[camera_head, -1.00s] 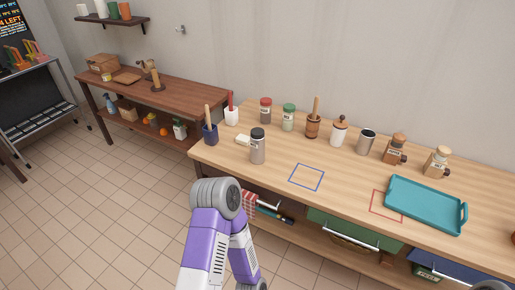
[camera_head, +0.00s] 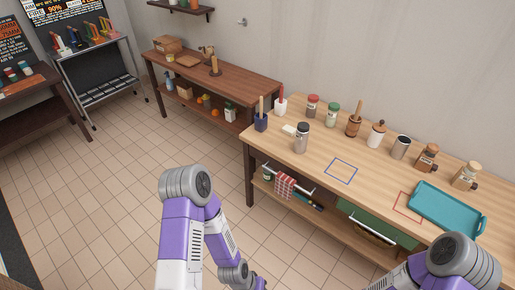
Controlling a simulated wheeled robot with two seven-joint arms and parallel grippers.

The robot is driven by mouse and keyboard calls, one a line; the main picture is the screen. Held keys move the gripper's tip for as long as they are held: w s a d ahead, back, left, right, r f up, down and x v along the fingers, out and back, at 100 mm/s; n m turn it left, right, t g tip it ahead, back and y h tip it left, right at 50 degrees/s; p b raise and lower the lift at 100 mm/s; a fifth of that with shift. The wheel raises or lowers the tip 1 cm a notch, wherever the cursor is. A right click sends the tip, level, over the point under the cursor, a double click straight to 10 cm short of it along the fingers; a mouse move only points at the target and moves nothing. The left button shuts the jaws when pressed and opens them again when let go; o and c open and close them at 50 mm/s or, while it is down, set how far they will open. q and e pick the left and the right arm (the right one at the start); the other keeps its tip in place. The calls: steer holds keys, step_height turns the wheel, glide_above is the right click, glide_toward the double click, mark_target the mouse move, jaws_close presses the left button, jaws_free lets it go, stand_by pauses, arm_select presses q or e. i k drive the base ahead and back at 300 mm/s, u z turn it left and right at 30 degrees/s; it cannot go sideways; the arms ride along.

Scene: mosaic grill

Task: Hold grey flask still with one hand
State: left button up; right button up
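The grey flask (camera_head: 301,138) has a dark lid and stands upright near the left end of the light wooden counter. Nothing touches it. Purple and white links of both my arms show in the lower part of the view, on the near side of the counter. Neither of my grippers can be made out in the view.
The counter (camera_head: 310,166) has a blue square outline (camera_head: 341,171), a red outline (camera_head: 407,207) and a teal tray (camera_head: 447,209) to the right. Dark blue (camera_head: 261,122) and white (camera_head: 280,107) holders stand left of the flask. Jars and grinders line the back. A white block (camera_head: 289,130) lies beside the flask.

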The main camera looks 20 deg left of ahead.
mark_target(300, 146)
steer(key=u, duration=1.2)
steer(key=i, duration=1.65)
steer(key=z, duration=0.55)
